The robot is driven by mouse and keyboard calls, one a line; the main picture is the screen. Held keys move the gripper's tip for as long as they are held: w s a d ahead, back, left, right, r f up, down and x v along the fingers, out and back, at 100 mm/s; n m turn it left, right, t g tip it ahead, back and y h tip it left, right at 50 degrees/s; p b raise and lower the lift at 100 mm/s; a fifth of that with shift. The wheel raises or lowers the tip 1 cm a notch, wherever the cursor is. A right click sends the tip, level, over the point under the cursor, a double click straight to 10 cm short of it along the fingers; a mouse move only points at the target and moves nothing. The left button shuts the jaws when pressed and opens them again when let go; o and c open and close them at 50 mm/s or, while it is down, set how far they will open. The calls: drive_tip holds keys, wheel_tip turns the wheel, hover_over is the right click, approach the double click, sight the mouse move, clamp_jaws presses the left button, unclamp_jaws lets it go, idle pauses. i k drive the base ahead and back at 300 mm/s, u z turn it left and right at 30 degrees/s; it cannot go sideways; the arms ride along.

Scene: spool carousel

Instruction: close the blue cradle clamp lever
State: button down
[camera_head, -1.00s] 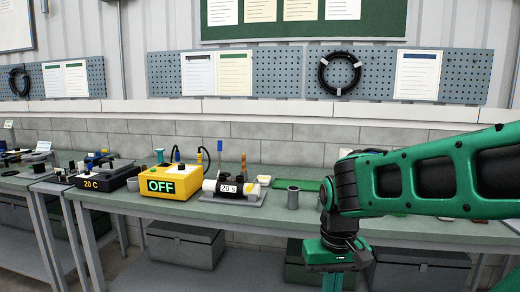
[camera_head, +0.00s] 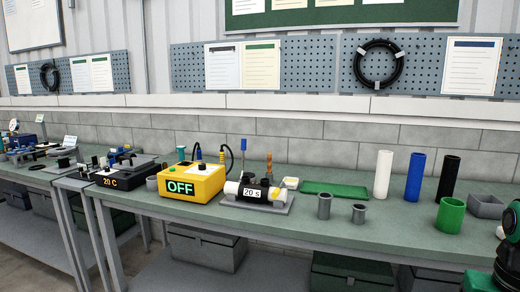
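A grey cradle (camera_head: 232,203) stands on the bench near the middle. A white and black cylinder (camera_head: 279,194) with a "20 s" label lies in it. A thin upright blue piece (camera_head: 243,148) rises behind the cylinder; it looks like the blue clamp lever standing raised, but its foot is hidden and I cannot tell for sure that it joins the cradle. My gripper is out of view; only part of my green and black arm shows at the lower right edge.
Left of the cradle is a yellow box (camera_head: 209,184) reading OFF, with a cable. An orange-handled upright tool (camera_head: 269,163) stands behind. Grey cups (camera_head: 324,207), a green tray (camera_head: 337,190), tall white, blue and black cylinders and a green cup (camera_head: 450,215) stand to the right.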

sight(243, 144)
drive_tip(key=z, duration=0.05)
drive_tip(key=i, duration=1)
drive_tip(key=u, duration=0.05)
